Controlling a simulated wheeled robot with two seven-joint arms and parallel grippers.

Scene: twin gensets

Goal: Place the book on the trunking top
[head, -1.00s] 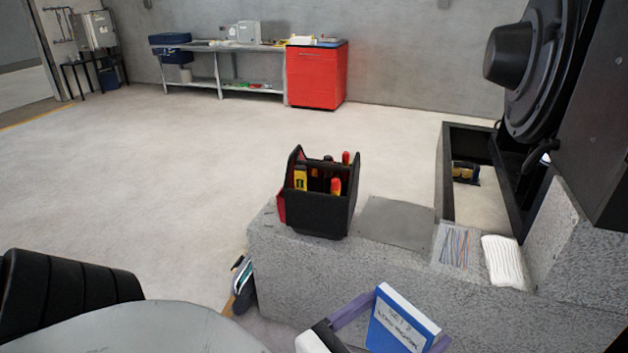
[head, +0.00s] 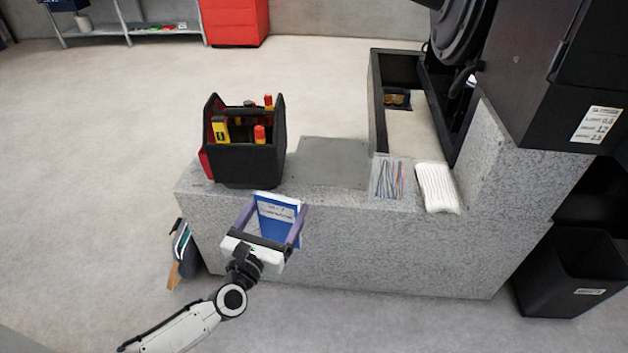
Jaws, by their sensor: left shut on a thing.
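The blue book (head: 277,222) with white page edges and a label on its cover is held in front of the concrete plinth. My left gripper (head: 275,208) is shut on it, with one purple finger at each side. A flat grey plate (head: 333,160) lies on the plinth top behind and to the right of the book; it may be the trunking top, but I cannot tell for certain. The book is apart from this plate in the picture. My right gripper is not in view.
A black tool carrier (head: 245,155) stands on the plinth (head: 380,250), left of the plate. A bag of cables (head: 393,180) and a white cloth (head: 437,187) lie to its right. Dark machinery (head: 545,70) rises at the right, with a black bin (head: 572,275) below. The plate is bare.

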